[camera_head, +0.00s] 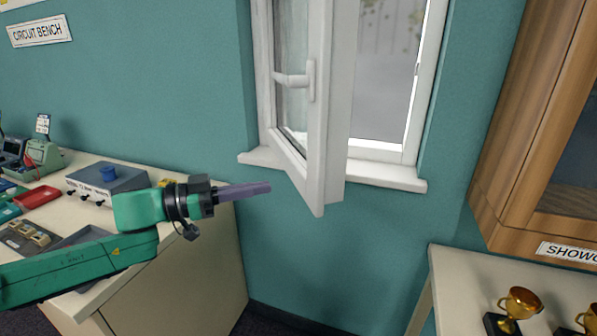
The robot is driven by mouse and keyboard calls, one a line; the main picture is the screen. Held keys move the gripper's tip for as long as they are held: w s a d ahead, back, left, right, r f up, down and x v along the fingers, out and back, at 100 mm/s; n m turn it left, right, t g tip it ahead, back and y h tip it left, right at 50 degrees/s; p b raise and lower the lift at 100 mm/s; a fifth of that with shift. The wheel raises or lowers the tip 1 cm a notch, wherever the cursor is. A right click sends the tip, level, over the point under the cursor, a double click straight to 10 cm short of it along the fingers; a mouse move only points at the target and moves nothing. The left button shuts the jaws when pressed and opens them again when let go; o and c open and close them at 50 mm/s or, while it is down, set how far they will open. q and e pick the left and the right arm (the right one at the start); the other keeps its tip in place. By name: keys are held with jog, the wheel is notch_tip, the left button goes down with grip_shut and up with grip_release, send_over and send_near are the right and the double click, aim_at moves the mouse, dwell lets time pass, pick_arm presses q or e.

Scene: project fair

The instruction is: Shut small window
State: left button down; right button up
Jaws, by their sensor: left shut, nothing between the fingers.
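The small window has a white frame (430,85) set in the teal wall. Its white sash (322,150) is hinged at the left and stands open, swung out into the room. The white handle (296,80) is on the sash, sticking out to the left. My left gripper (262,188) is shut and empty. It is in front of the wall, left of the sash's bottom corner and a little below the sill, and appears apart from the sash. My right gripper is not in view.
A bench (222,225) with several devices and trays is at the left, under my left arm. The white sill (390,174) juts out below the window. A wooden cabinet (520,130) hangs at the right, above a table (455,275) with gold trophies (520,302).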

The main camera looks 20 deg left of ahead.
aim_at(313, 179)
pick_arm(q)
jog(key=p+x, duration=0.3)
jog(key=x, duration=0.1)
jog(key=p+x, duration=0.3)
jog(key=x, duration=0.1)
jog(key=shift+w+d+r, duration=0.1)
jog(key=shift+d+r, duration=0.05)
jog(key=shift+r, duration=0.05)
jog(key=shift+w+d+f, duration=0.15)
jog(key=shift+d+f, duration=0.05)
